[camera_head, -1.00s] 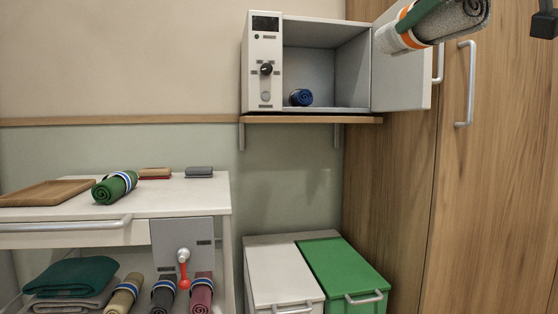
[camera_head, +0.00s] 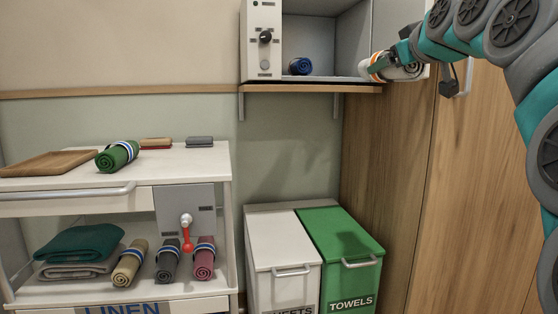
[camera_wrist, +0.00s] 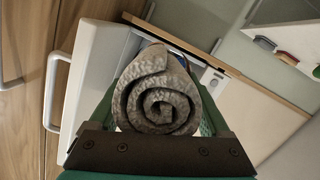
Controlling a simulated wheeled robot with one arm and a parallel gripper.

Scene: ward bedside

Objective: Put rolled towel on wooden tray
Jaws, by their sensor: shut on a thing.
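My gripper (camera_head: 398,55) is shut on a grey rolled towel (camera_head: 406,72) with a white and orange band. It holds the roll in the air in front of the wall cabinet's open door. In the wrist view the roll's spiral end (camera_wrist: 157,103) lies between the green fingers. The wooden tray (camera_head: 45,163) lies flat on the cart top at the far left, well away from my gripper. Its visible surface is bare. A green rolled towel (camera_head: 117,156) with a white and blue band lies at the tray's right end; I cannot tell if they touch.
A blue roll (camera_head: 300,66) sits inside the open wall cabinet (camera_head: 335,45). The cart's lower shelf (camera_head: 95,292) holds folded cloths and several rolls. White and green bins (camera_head: 340,240) stand right of the cart.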

